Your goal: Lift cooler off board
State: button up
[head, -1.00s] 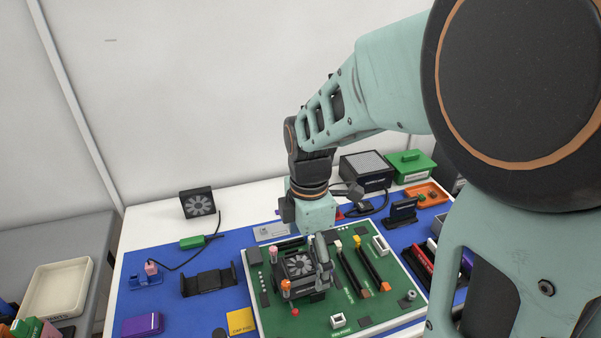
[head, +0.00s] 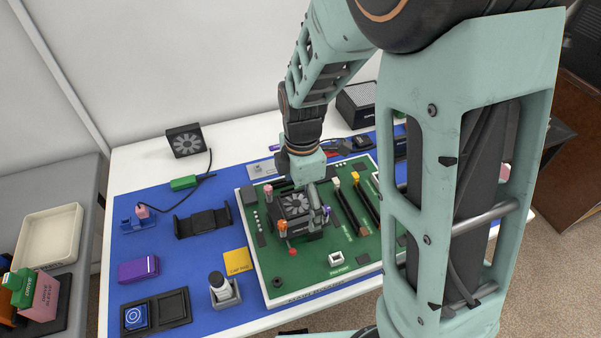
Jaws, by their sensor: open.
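The cooler (head: 294,205), a dark block with a grey fan on top, sits on the green board (head: 300,268) in the head view. Coloured posts stand around it, one pink, one orange and one purple. My gripper (head: 310,198) is over the cooler's back right side, pointing down. It is open, with a grey finger beside the fan. The far finger is mostly hidden, and I cannot tell whether the fingers touch the cooler.
A black bracket (head: 203,222), purple box (head: 138,270) and yellow pad (head: 236,262) lie on the blue mat. My arm hides the table's right side.

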jog(key=shift+f, duration=0.7)
jog(key=shift+c, duration=0.6)
jog(key=c, duration=1.3)
jog(key=shift+s, duration=0.15)
jog(key=c, duration=1)
jog(key=shift+f, duration=0.1)
jog(key=shift+r, duration=0.4)
jog(key=shift+w+r+p, duration=0.2)
jog(key=shift+r+p, duration=1.2)
jog(key=shift+r, duration=0.45)
